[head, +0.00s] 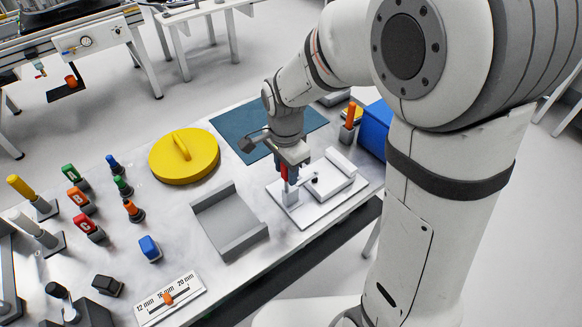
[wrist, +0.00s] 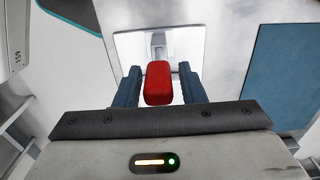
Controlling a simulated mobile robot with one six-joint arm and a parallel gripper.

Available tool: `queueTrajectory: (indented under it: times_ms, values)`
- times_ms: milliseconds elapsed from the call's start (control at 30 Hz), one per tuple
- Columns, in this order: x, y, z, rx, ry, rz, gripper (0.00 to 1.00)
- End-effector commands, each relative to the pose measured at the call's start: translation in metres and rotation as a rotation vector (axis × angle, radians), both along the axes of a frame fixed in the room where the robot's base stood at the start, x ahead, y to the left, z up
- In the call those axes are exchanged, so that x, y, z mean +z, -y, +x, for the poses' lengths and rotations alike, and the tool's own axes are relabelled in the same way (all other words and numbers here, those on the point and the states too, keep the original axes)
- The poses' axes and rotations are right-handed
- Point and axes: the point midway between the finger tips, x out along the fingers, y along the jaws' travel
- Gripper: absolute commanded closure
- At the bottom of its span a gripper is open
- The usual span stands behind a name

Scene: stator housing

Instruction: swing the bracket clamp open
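The bracket clamp is a small white fixture on a white base plate (head: 311,212) at the right part of the table. Its red handle (head: 285,172) stands up beside a grey-white block. My gripper (head: 288,175) points down over the clamp from above. In the wrist view the red handle (wrist: 159,84) is between the two blue fingers of my gripper (wrist: 161,88). A narrow gap shows on each side of the handle, so the fingers look open around it. The clamp's lower part is mostly hidden by the handle and fingers.
A grey tray (head: 228,222) lies left of the clamp, with a yellow round lid (head: 184,157) behind it. A blue mat (head: 246,123) lies beyond my gripper. A blue bin (head: 375,129) and an orange-handled tool (head: 350,115) stand close on the right.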

Motion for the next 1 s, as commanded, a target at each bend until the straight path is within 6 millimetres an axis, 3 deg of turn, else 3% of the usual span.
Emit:
queueTrajectory:
  times_ms: [433, 633, 667, 767, 1000]
  values:
    - [0.001, -0.001, 0.000, 0.001, 0.002, 0.001, 1.00]
    - [0.001, -0.001, 0.001, 0.001, 0.002, 0.002, 1.00]
    - [0.001, 0.016, 0.001, -0.007, 0.003, 0.001, 1.00]
    - [0.001, 0.005, 0.002, 0.000, 0.004, -0.002, 1.00]
    - [-0.001, 0.003, 0.010, -0.013, 0.024, -0.032, 1.00]
